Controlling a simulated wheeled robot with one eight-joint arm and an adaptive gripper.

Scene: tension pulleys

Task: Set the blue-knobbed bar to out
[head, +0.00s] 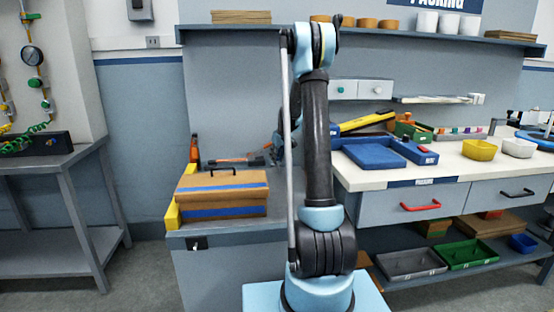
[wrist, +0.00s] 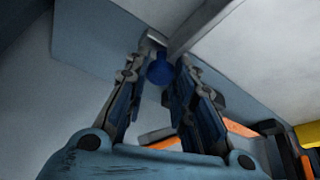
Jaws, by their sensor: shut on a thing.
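In the wrist view the blue knob (wrist: 159,70) sits between the fingertips of my gripper (wrist: 161,66), which is shut on it. A short grey bar end (wrist: 151,41) shows just beyond the knob, against a grey panel. How far the bar is pulled out or pushed in cannot be told. In the head view my gripper (head: 277,151) is mostly hidden behind my arm, above the left workbench. The knob and bar cannot be made out there.
A cardboard box with a blue band (head: 222,196) stands on the left workbench. An orange-and-black tool (head: 236,162) and an orange bottle (head: 194,149) are behind it. A blue tray (head: 372,157) lies on the right counter. A shelf (head: 225,31) runs above.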

